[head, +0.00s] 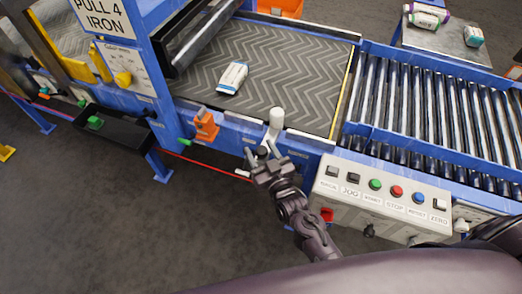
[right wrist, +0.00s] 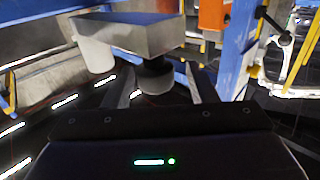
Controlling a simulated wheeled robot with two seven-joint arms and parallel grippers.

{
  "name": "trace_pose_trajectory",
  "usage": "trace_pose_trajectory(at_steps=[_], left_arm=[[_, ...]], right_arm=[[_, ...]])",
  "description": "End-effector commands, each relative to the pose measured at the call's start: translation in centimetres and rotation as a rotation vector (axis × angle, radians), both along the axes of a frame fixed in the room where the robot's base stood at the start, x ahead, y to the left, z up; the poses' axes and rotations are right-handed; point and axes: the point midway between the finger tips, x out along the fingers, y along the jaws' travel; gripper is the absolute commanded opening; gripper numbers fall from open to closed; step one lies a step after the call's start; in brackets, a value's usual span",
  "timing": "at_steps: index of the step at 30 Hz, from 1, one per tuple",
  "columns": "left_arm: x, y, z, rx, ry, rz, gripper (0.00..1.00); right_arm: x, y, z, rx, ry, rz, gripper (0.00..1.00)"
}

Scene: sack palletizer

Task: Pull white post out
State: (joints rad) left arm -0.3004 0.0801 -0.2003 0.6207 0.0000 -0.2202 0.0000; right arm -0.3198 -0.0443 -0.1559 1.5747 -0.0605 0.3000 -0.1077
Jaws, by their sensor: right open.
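The white post (head: 277,118) stands upright with a rounded top at the conveyor's near side, just beyond my right gripper (head: 260,152). In the right wrist view a white rounded cylinder (right wrist: 93,50), likely the same post, is left of a grey block (right wrist: 140,32). A dark round knob (right wrist: 155,77) under that block lies between the open fingers of my right gripper (right wrist: 162,84). I cannot tell whether the fingers touch it. The post's lower end is hidden. My left gripper is not in view.
A control panel (head: 383,200) with several buttons is right of my gripper. A white-and-blue sack (head: 232,77) lies on the belt (head: 300,65); rollers (head: 430,105) continue right. An orange part (head: 205,126) and black tray (head: 115,137) are left. The floor (head: 130,225) in front is clear.

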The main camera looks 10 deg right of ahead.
Motion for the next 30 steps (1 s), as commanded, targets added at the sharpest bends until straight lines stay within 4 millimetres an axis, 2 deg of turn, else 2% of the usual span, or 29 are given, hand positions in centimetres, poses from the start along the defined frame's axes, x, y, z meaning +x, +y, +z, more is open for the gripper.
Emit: trace_pose_trajectory(at_steps=[4,12,16,30], left_arm=[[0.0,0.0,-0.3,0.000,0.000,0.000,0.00],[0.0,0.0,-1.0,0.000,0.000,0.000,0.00],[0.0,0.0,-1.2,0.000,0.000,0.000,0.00],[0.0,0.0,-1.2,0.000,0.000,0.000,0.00]], right_arm=[[-1.3,-0.3,-0.2,-0.001,0.002,0.000,0.52],[-5.8,-1.1,-0.2,-0.001,0.003,0.001,0.52],[-7.2,-1.3,-0.2,-0.001,0.003,0.001,0.52],[-7.8,-1.4,0.0,0.000,0.000,0.001,0.52]])
